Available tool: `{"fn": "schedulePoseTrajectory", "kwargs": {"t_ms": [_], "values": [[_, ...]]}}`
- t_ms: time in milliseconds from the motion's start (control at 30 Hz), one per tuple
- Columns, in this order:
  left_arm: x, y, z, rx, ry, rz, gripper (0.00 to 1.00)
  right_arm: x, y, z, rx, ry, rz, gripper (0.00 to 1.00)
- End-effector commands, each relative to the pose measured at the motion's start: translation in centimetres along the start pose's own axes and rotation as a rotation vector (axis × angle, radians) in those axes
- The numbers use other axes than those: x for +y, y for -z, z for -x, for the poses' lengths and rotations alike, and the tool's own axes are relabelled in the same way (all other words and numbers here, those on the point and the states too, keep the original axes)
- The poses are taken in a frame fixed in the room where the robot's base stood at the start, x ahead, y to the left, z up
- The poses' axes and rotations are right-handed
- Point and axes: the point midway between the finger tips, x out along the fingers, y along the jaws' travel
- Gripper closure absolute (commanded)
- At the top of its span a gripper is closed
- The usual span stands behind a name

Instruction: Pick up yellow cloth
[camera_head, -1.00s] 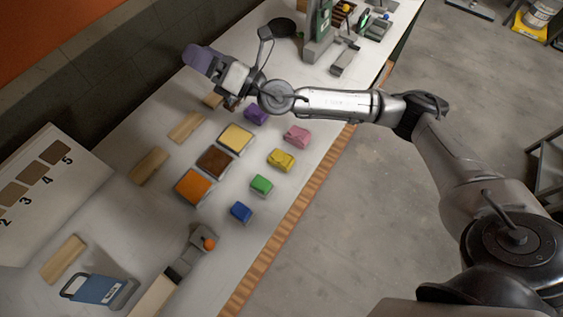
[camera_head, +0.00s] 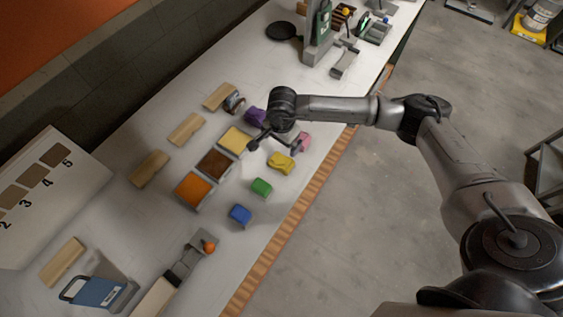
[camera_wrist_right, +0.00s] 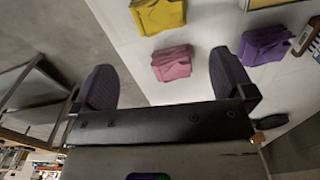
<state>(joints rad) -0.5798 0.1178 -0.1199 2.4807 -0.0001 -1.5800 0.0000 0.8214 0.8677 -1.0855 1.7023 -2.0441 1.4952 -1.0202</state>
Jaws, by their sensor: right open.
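The yellow cloth (camera_head: 281,164) lies folded on the white bench, between the pink cloth (camera_head: 304,141) and the green cloth (camera_head: 261,187). In the right wrist view the yellow cloth (camera_wrist_right: 158,14) is at the top edge, with the pink cloth (camera_wrist_right: 172,63) below it. My right gripper (camera_head: 275,145) is open and empty, above the bench just behind the yellow cloth and close to the pink one. In the right wrist view both fingers of my right gripper (camera_wrist_right: 166,80) are spread wide apart. My left gripper is not in view.
Yellow, brown and orange trays (camera_head: 193,189) stand left of the row. Wooden blocks (camera_head: 186,129) lie beyond them. The bench's wooden front edge (camera_head: 290,213) is to the right.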

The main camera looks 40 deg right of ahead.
Motion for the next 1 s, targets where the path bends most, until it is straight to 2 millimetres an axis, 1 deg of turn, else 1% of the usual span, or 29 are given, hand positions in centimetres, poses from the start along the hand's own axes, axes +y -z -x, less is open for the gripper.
{"fn": "schedulePoseTrajectory", "kwargs": {"t_ms": [33,133,267,367,600,700,933,1000], "values": [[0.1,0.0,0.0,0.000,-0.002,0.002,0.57,0.3,0.2,0.0,0.011,-0.019,0.029,0.00],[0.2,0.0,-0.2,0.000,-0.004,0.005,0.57,0.3,0.1,-0.3,0.009,-0.019,0.068,0.00],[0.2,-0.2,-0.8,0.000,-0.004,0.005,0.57,0.3,0.1,-1.3,0.007,-0.018,0.081,0.00],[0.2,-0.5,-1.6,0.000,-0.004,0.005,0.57,0.4,0.1,-2.6,0.005,-0.019,0.080,0.00],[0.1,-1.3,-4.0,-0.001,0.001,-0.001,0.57,0.4,0.1,-6.8,0.006,-0.017,0.078,0.00],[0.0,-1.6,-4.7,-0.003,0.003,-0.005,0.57,0.4,0.1,-8.2,0.005,-0.017,0.077,0.00],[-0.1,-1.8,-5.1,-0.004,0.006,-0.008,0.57,0.3,0.1,-9.1,0.005,-0.016,0.077,0.00],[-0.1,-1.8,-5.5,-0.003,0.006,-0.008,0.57,0.3,0.2,-9.6,0.005,-0.016,0.077,0.00]]}}
